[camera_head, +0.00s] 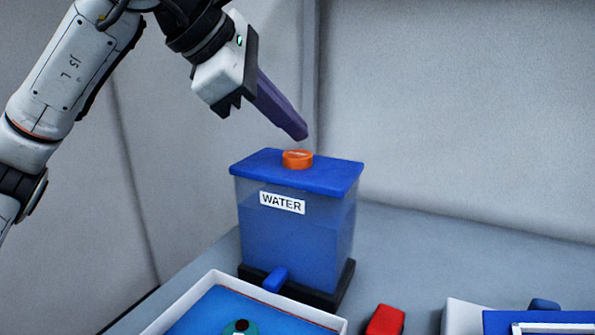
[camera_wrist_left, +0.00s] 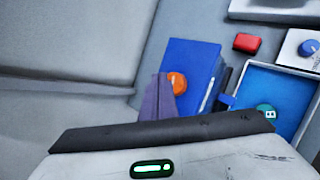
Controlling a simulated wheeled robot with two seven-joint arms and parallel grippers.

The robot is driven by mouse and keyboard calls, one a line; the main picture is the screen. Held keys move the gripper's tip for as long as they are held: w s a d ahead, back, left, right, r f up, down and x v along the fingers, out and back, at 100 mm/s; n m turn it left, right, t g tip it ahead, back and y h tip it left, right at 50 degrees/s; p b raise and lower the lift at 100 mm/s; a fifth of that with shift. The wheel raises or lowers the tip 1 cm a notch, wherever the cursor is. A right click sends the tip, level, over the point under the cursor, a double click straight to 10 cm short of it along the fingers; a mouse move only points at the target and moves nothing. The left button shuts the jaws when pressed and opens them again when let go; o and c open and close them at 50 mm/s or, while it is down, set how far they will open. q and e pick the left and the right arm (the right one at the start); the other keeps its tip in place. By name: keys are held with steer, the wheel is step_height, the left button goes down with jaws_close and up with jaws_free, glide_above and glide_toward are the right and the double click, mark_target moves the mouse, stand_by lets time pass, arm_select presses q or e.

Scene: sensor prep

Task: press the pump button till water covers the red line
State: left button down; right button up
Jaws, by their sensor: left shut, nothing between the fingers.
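The orange pump button (camera_head: 297,159) sits on the blue lid of the water tank (camera_head: 295,235), which bears a WATER label. My left gripper (camera_head: 300,133) is shut and empty. Its purple fingers point down, with the tips just above the button and a small gap showing between them. In the left wrist view the fingers (camera_wrist_left: 158,103) reach beside the orange button (camera_wrist_left: 177,82). A white-rimmed tray (camera_head: 222,281) in front of the tank holds blue water, and a thin red line shows along its inner wall. My right gripper is not in view.
A blue spout (camera_head: 276,280) points from the tank's base toward the tray. A round teal object (camera_head: 238,328) is in the tray. A red block (camera_head: 385,321) stands to the right, near a white-and-blue item (camera_head: 540,320).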

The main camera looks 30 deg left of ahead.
arm_select(q)
steer(key=shift+f, duration=0.25)
stand_by(0.5)
stand_by(0.4)
stand_by(0.9)
steer(key=shift+f+b, duration=0.3)
steer(key=shift+f, duration=0.1)
steer(key=shift+f+b, duration=0.6)
steer(key=shift+f, duration=0.15)
stand_by(0.8)
stand_by(0.3)
steer(key=shift+r+p, duration=1.1)
steer(key=shift+r, duration=0.05)
